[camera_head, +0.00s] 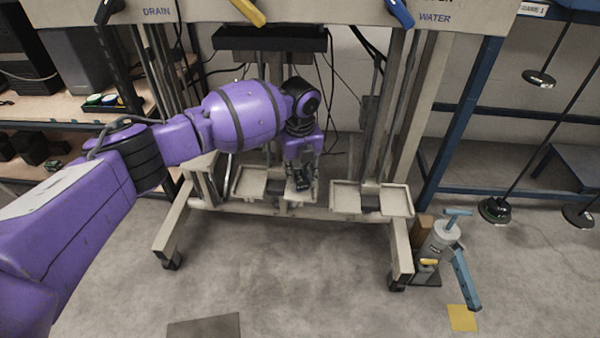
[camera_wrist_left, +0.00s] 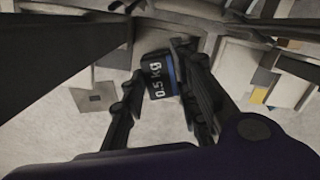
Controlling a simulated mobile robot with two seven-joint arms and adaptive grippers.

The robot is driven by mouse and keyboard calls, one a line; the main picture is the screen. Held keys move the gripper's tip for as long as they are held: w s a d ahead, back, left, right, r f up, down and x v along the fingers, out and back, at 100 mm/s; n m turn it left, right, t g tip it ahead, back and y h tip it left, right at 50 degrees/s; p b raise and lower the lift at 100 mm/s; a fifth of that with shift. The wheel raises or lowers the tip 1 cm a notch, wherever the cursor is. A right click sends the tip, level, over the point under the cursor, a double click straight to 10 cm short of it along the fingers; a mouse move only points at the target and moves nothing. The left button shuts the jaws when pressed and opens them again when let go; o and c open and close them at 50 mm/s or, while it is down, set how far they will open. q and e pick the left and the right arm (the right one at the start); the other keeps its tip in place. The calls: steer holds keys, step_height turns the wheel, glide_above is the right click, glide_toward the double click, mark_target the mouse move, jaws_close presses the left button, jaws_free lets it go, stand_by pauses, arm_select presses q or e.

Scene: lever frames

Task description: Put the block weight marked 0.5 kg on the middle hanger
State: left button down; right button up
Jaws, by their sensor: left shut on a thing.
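My left gripper (camera_head: 301,180) reaches down into the frame of the stand, over the row of pale hanger trays. It is shut on the block weight (camera_head: 298,178), a dark block. In the left wrist view the block weight (camera_wrist_left: 158,78) reads "0.5 kg" and has a blue stripe, with a finger of the left gripper (camera_wrist_left: 158,85) on each side. The middle hanger (camera_head: 298,198) shows partly beneath the gripper and block. Whether the block touches its tray I cannot tell. My right gripper is not in view.
Other hanger trays stand close by, at left (camera_head: 249,183) and right (camera_head: 350,198). The stand's pale legs (camera_head: 403,240) flank them. A grey and blue hand pump (camera_head: 443,245) stands on the floor at right. The floor in front is mostly clear.

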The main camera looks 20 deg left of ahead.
mark_target(300, 178)
arm_select(q)
steer(key=shift+f, duration=0.1)
steer(key=c, duration=1.4)
jaws_free()
steer(key=shift+o, duration=0.2)
steer(key=r+p, duration=0.1)
steer(key=r, duration=0.1)
steer(key=r+p, duration=0.1)
steer(key=r, duration=0.1)
steer(key=r+p, duration=0.1)
steer(key=r, duration=0.2)
steer(key=shift+s+d, duration=0.1)
steer(key=shift+s, duration=0.2)
steer(key=shift+s+r, duration=0.1)
steer(key=shift+r, duration=0.3)
steer(key=shift+f, duration=0.1)
